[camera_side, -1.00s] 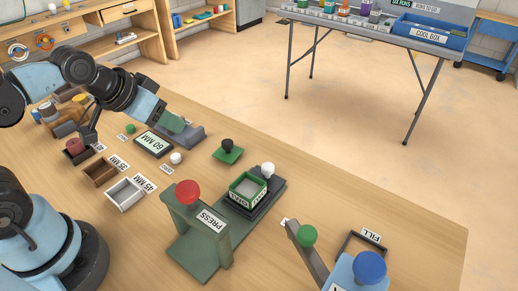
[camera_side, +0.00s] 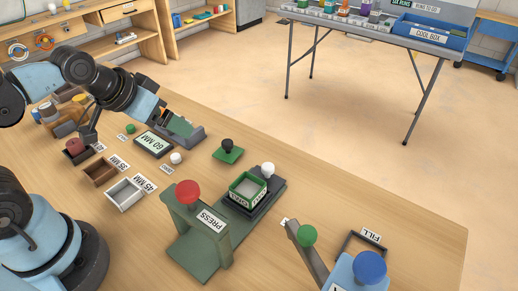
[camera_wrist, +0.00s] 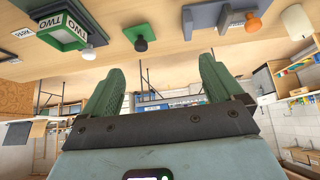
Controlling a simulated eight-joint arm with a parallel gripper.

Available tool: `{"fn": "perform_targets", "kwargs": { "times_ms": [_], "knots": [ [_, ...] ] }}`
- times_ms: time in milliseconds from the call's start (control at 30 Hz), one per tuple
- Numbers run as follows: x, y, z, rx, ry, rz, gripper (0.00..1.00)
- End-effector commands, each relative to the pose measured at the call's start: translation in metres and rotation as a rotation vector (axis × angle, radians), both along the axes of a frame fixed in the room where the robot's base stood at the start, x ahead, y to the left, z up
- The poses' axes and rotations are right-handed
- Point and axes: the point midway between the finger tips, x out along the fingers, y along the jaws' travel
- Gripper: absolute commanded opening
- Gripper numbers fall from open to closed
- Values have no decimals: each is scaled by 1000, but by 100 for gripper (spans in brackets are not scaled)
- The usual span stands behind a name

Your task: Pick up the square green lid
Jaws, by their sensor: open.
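The square green lid (camera_side: 229,155) has a dark round knob on top and lies flat on the table, right of the display plate. It also shows in the wrist view (camera_wrist: 138,18), where its knob points down in the picture. My gripper (camera_side: 181,126) is open and empty above the table, left of and farther back than the lid, near a grey block. In the wrist view its two green fingers (camera_wrist: 162,70) are spread apart with nothing between them. The lid is clear of both fingers.
An open green-rimmed box (camera_side: 248,187) sits on a dark base beside a white knob. The green press (camera_side: 205,228) with its red knob stands in front.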

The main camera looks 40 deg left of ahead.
Motion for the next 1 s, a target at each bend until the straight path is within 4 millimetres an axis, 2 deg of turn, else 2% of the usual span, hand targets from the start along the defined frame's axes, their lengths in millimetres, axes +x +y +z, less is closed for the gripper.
{"fn": "perform_targets", "kwargs": {
  "times_ms": [233,367,667,1000],
  "knots": [
    [2,0,1,9,11,-18,94],
    [11,0,5,50,63,-115,94],
    [50,-2,9,157,228,-587,94],
    [98,0,-10,174,248,-1194,94]
  ]
}}
